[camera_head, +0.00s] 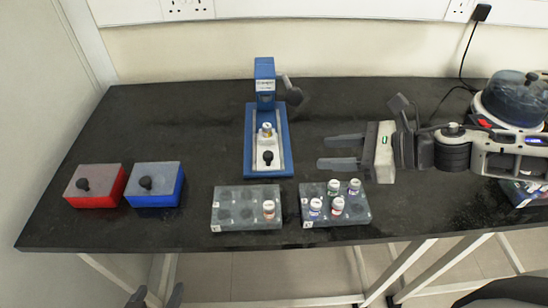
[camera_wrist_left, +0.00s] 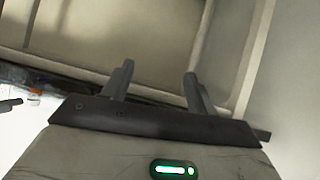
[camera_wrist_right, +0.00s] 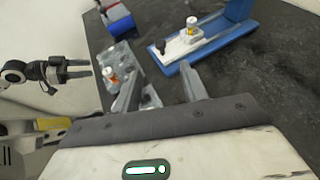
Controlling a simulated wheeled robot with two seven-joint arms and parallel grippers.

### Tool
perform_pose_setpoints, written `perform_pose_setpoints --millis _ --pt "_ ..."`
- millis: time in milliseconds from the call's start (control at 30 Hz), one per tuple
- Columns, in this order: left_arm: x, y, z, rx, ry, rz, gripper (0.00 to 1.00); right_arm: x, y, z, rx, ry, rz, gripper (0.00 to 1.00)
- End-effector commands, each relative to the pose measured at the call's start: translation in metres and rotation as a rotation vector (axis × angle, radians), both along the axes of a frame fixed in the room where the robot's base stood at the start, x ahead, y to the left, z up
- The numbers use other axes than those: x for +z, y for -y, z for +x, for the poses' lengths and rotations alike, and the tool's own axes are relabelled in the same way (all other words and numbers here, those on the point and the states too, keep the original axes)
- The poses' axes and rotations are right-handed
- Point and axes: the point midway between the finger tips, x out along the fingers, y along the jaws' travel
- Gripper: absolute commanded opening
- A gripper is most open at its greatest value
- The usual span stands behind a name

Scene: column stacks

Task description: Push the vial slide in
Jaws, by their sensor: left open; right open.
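The vial slide (camera_head: 268,157) is a white carriage with a black knob at its front end, lying in the blue base (camera_head: 249,165) of a blue upright device (camera_head: 264,78). A vial with a yellow band (camera_head: 266,130) stands on the slide. In the right wrist view the slide (camera_wrist_right: 182,46) and vial (camera_wrist_right: 193,27) are beyond my fingers. My right gripper (camera_head: 342,152) is open and empty, to the right of the base and apart from it. My left gripper (camera_head: 154,294) is open and empty, low at the table's front; its wrist view (camera_wrist_left: 157,82) shows no task object.
Two grey vial racks, left (camera_head: 235,224) and right (camera_head: 355,216), stand in front of the device with several vials. A red box (camera_head: 96,199) and a blue box (camera_head: 154,199) with black knobs stand at left. A round machine (camera_head: 515,98) stands at far right.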

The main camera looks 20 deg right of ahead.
Motion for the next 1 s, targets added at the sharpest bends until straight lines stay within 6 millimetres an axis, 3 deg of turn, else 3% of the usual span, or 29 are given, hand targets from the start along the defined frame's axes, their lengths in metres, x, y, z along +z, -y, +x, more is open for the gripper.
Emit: perform_pose_setpoints --millis 100,367,700,1000 --pt "0.011 -0.001 0.000 0.000 0.002 0.007 0.58 0.001 -0.006 0.008 -0.007 0.003 0.005 0.43" --pt "0.017 -0.005 -0.005 -0.006 -0.022 0.042 0.58 -0.008 -0.031 0.026 -0.002 0.002 0.007 0.43" --pt "0.021 -0.010 -0.009 -0.013 -0.037 0.071 0.58 -0.036 -0.079 0.062 0.001 0.000 0.003 0.43" --pt "0.020 -0.012 -0.006 -0.010 -0.035 0.075 0.58 -0.048 -0.094 0.075 -0.001 0.000 0.000 0.43"
